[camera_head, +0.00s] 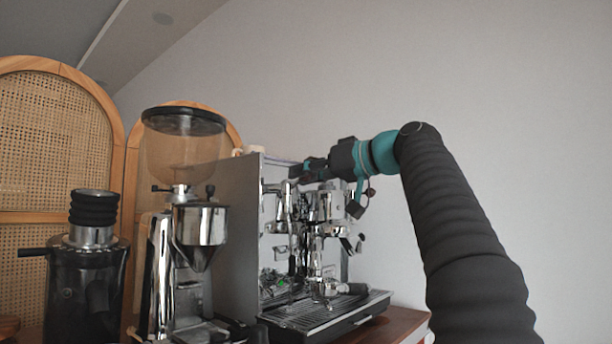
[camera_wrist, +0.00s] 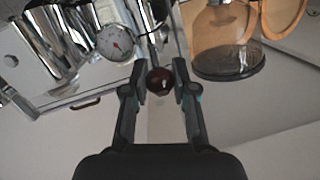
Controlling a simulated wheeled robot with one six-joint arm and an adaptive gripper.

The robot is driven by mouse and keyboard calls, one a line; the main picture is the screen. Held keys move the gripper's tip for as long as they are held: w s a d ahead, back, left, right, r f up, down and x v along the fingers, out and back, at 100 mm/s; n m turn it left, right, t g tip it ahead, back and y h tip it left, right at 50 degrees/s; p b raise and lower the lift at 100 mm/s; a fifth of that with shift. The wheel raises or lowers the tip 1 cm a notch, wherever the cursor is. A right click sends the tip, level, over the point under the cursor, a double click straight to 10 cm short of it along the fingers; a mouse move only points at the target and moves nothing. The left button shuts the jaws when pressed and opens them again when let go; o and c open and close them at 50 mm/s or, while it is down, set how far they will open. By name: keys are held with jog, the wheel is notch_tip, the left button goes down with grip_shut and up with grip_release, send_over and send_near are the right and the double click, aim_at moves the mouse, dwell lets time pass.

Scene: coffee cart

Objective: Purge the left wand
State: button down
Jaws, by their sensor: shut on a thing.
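The chrome espresso machine (camera_head: 318,308) stands on the wooden counter in the head view. My gripper (camera_head: 300,172) reaches in from the right to the upper front of the machine. In the wrist view my gripper (camera_wrist: 159,80) has its fingers on either side of a dark red-brown round knob (camera_wrist: 159,80) and is shut on it. The knob sits by a chrome stem near a pressure gauge (camera_wrist: 115,42). I cannot tell which wand the knob serves. In the head view the gripper hides the knob.
A grinder with a clear hopper (camera_head: 184,135) stands left of the machine, and a black grinder (camera_head: 88,285) is farther left. The hopper shows upper right in the wrist view (camera_wrist: 228,40). Rattan panels (camera_head: 50,140) stand behind. The space right of the machine holds only my arm.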

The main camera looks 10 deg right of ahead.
jog(key=shift+r, duration=0.15)
dwell(0.8)
jog(key=c, duration=0.9)
grip_release()
jog(key=shift+a, duration=0.1)
jog(key=v, duration=1.2)
jog(key=shift+r, duration=0.25)
jog(key=shift+w, duration=0.1)
